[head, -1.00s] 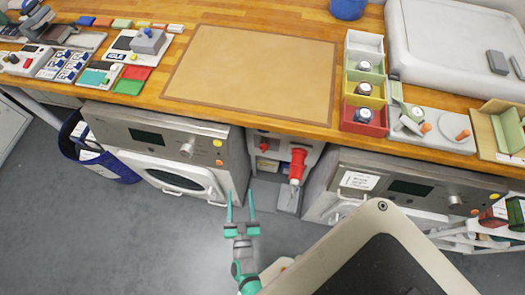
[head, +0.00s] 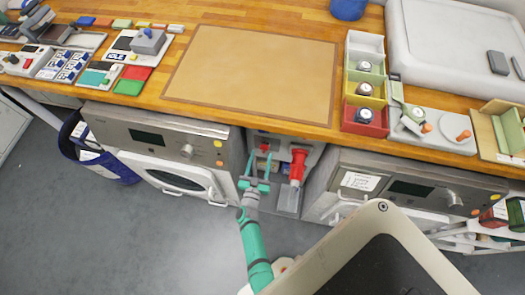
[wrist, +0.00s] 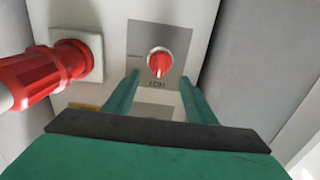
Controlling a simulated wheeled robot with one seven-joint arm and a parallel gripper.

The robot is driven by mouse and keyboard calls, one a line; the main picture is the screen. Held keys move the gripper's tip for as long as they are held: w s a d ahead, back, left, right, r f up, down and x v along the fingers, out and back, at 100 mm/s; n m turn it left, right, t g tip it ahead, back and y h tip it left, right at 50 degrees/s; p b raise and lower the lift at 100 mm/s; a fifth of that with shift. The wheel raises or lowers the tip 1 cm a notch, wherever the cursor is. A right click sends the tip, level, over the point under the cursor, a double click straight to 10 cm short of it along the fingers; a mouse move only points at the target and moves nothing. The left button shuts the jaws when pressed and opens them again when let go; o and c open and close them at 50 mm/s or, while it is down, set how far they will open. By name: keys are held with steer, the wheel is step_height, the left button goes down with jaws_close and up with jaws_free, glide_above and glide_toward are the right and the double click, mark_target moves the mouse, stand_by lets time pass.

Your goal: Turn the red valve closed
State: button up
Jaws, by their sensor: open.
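In the head view the knob (head: 265,147) is a small red spot on the panel between the two machines. My gripper (head: 259,160) is open and empty in front of that panel. In the wrist view the fingertips (wrist: 159,82) stand either side of and just below the knob, apparently short of it and not touching.
A large red plug (head: 298,165) projects from a socket right of the knob in the head view; it shows left of the fingers in the wrist view (wrist: 45,75). Machines (head: 165,130) (head: 400,190) flank the recess closely. The wooden counter (head: 190,104) overhangs above.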

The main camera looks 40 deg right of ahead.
mark_target(263, 151)
steer(key=shift+x, duration=1.2)
steer(key=shift+w+d, duration=0.35)
steer(key=shift+d, duration=0.3)
steer(key=c, duration=1)
steer(key=shift+c, duration=0.2)
